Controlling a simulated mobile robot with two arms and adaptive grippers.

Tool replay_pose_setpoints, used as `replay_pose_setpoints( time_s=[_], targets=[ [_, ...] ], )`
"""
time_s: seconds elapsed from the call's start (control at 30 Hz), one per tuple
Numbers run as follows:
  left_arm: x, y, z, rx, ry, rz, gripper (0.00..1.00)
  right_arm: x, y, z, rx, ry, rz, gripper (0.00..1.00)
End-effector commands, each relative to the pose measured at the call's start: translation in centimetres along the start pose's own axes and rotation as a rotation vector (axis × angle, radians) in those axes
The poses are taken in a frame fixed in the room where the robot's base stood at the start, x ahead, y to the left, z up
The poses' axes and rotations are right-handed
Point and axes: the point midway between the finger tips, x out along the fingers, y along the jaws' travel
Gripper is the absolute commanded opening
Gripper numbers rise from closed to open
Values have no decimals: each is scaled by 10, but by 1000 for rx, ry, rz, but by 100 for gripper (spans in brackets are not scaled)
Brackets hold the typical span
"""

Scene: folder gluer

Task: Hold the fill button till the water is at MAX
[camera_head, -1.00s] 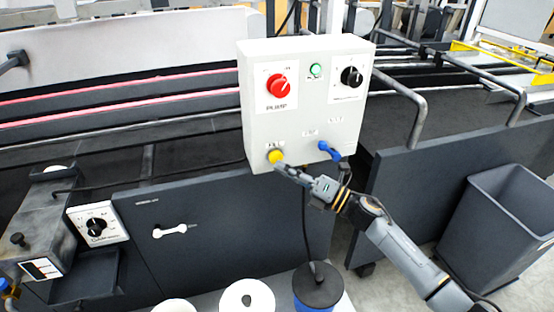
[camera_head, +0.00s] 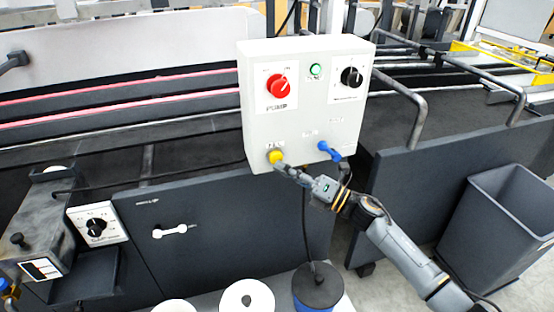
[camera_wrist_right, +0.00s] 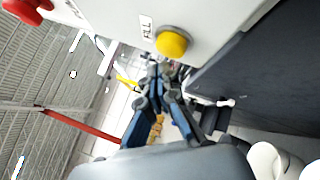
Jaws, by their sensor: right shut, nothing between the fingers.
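The yellow fill button (camera_head: 275,157) sits at the lower left of the white control box (camera_head: 300,120). My right gripper (camera_head: 281,166) is shut and empty, its fingertips at the lower right edge of the button in the head view. In the right wrist view the yellow button (camera_wrist_right: 172,43) shows whole, just beyond the closed fingertips (camera_wrist_right: 160,72). I cannot tell whether they touch or press it. No water level or MAX mark can be made out. My left gripper is not in view.
The box also carries a red knob (camera_head: 278,85), a black knob (camera_head: 351,77), a green lamp (camera_head: 316,70) and a blue lever (camera_head: 329,151). Rolls (camera_head: 247,297) and a dark-lidded container (camera_head: 318,287) stand below. A grey bin (camera_head: 497,225) is at right.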

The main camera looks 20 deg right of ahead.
Motion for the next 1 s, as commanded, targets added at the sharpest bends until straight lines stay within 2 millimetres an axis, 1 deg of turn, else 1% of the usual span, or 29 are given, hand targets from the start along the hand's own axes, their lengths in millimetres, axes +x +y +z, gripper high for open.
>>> replay_pose_setpoints(
  time_s=[0.2,1.0],
  targets=[
    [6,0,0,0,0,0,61,5,-4,3,0,0,0,0],
    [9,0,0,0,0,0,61,9,-7,6,0,0,0,0]
  ],
)
